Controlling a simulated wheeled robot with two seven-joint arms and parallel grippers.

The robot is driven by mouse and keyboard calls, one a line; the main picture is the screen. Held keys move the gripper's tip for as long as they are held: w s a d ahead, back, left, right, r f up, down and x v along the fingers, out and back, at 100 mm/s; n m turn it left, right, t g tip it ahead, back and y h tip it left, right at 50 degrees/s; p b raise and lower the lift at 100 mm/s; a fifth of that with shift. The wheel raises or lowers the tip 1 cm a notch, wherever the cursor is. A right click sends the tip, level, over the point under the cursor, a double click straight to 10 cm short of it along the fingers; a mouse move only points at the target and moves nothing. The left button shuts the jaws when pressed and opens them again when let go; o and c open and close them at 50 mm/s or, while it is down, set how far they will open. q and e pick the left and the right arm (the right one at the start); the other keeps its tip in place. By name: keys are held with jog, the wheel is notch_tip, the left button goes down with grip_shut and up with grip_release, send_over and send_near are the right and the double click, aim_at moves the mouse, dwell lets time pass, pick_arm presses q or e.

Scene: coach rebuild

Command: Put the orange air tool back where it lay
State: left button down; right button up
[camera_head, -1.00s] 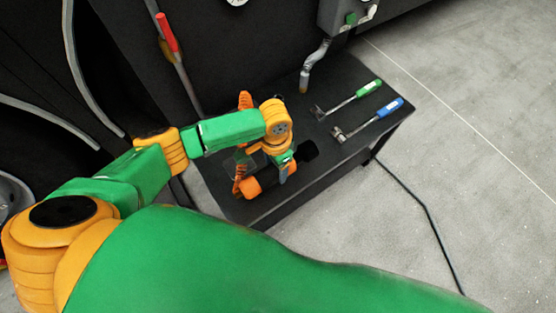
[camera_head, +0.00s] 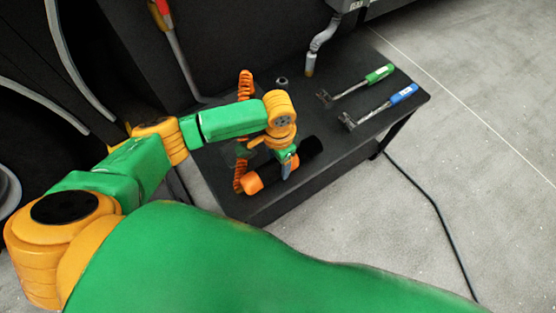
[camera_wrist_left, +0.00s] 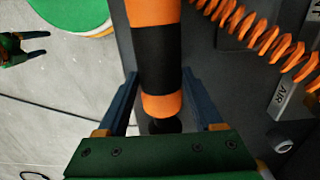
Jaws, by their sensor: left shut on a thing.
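The air tool is an orange and black cylinder, with its orange end (camera_head: 252,186) toward the front left and its black end toward the back right in the head view. My left gripper (camera_head: 287,174) is shut across its middle, over the front part of the dark table (camera_head: 330,135). The tool (camera_wrist_left: 155,55) also shows between the two blue-grey fingers in the left wrist view. I cannot tell whether it touches the tabletop. A coiled orange hose (camera_head: 245,84) runs beside it. My right gripper (camera_wrist_left: 34,44) shows small at the wrist view's upper left, its fingers apart.
A green-handled tool (camera_head: 357,86) and a blue-handled tool (camera_head: 380,106) lie at the table's right. A small metal fitting (camera_head: 282,82) sits behind my wrist. An AIR label (camera_wrist_left: 285,95) is near the hose. A black cable (camera_head: 430,205) crosses the floor.

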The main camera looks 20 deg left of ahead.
pick_arm(q)
jog(key=shift+f, duration=0.25)
jog(key=shift+s, duration=0.1)
dwell(1.1)
grip_release()
jog(key=shift+f, duration=0.1)
jog(key=shift+p, duration=0.35)
notch_tip(320, 180, up, 7)
jog(key=shift+r+p, duration=0.1)
jog(key=shift+p, duration=1.1)
